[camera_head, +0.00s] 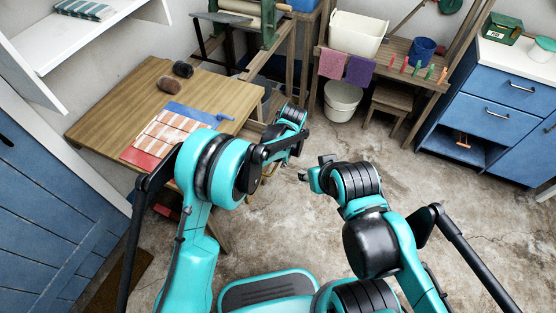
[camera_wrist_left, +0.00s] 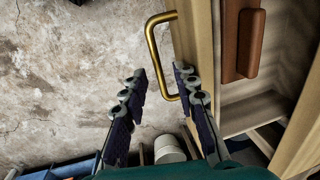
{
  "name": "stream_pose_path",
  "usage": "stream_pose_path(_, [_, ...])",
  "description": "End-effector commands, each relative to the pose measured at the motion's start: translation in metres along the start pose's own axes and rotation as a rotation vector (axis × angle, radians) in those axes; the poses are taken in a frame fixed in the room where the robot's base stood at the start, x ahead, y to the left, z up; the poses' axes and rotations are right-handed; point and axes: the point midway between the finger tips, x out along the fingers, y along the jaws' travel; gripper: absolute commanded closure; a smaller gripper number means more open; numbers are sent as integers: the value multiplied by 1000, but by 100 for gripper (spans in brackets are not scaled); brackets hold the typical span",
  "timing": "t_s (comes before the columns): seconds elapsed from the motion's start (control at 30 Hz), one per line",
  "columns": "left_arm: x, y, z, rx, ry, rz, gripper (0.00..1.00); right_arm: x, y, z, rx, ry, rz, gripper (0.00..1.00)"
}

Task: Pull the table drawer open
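The wooden table (camera_head: 215,92) stands at the left in the head view. In the left wrist view its drawer front (camera_wrist_left: 202,30) is a pale wooden strip with a brass handle (camera_wrist_left: 152,48). Right of the strip I see into a wooden space, so the drawer looks partly open. My left gripper (camera_wrist_left: 158,72) is open, one finger on each side of the handle's bar in the picture. I cannot tell whether a finger touches it. The handle's lower end passes behind the right-hand finger. In the head view my arm hides most of this. My right gripper (camera_head: 314,169) is open and empty over the floor.
A brown wooden block (camera_wrist_left: 250,42) shows beyond the drawer front. A striped cloth (camera_head: 162,136) and a blue item (camera_head: 195,112) lie on the table. A white bucket (camera_head: 342,101) stands at the back. Floor (camera_head: 470,215) at the right is clear.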

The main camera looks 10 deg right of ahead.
Motion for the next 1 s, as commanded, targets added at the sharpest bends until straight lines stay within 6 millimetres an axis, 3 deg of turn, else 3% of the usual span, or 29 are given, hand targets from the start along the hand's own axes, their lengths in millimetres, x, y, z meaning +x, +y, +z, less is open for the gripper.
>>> stream_pose_path(0.5, [-99,1,0,1,0,0,71,0,0,0,0,0,0,60])
stream_pose_path(0.7, [-112,0,0,1,0,0,71,0,0,0,0,0,0,60])
stream_pose_path(1.0, [-113,0,0,0,0,0,71,0,0,0,0,0,0,60])
